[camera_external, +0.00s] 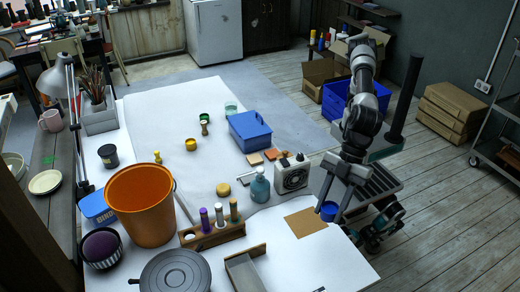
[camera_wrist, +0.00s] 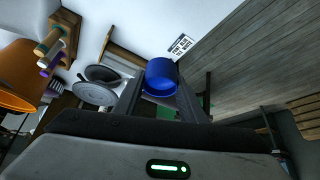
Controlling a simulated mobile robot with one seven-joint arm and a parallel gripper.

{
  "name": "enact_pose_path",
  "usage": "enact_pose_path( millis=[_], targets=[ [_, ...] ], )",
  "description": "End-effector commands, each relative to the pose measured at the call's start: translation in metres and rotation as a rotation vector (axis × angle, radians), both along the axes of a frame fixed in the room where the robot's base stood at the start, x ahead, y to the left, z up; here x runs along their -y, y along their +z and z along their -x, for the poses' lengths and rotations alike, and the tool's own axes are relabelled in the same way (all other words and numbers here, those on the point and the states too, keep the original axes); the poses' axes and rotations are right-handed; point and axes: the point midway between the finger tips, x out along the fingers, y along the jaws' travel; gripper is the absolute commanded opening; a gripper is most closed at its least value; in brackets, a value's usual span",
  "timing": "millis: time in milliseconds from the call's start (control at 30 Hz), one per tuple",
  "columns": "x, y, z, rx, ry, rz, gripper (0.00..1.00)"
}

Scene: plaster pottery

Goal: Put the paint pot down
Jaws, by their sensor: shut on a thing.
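The paint pot (camera_external: 328,211) is a small blue round pot. My gripper (camera_external: 335,196) is shut on it, at the right edge of the white table (camera_external: 285,250). In the wrist view the blue pot (camera_wrist: 161,74) sits between the two dark fingers of my gripper (camera_wrist: 160,98). Whether the pot touches the table or hangs just above it, I cannot tell. A brown square mat (camera_external: 306,221) lies flat on the table just left of the pot.
A white boxy device (camera_external: 292,176) and a teal bottle (camera_external: 260,186) stand behind the mat. A wooden rack (camera_external: 212,236) with several bottles, an open grey tray (camera_external: 246,272) and a lidded grey pot (camera_external: 176,272) stand to the left. The table's front right is mostly clear.

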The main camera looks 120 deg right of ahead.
Motion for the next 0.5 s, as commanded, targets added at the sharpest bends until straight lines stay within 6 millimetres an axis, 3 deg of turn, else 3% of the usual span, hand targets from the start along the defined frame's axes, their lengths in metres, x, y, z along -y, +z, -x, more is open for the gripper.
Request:
enact_pose_path(
  millis=[100,400,500],
  targets=[
    [-0.029,0.000,0.026,0.001,0.064,0.000,0.15],
    [-0.071,0.001,0.072,0.001,0.167,-0.002,0.15],
    [-0.067,-0.024,0.068,-0.001,0.159,0.002,0.15]
  ],
)
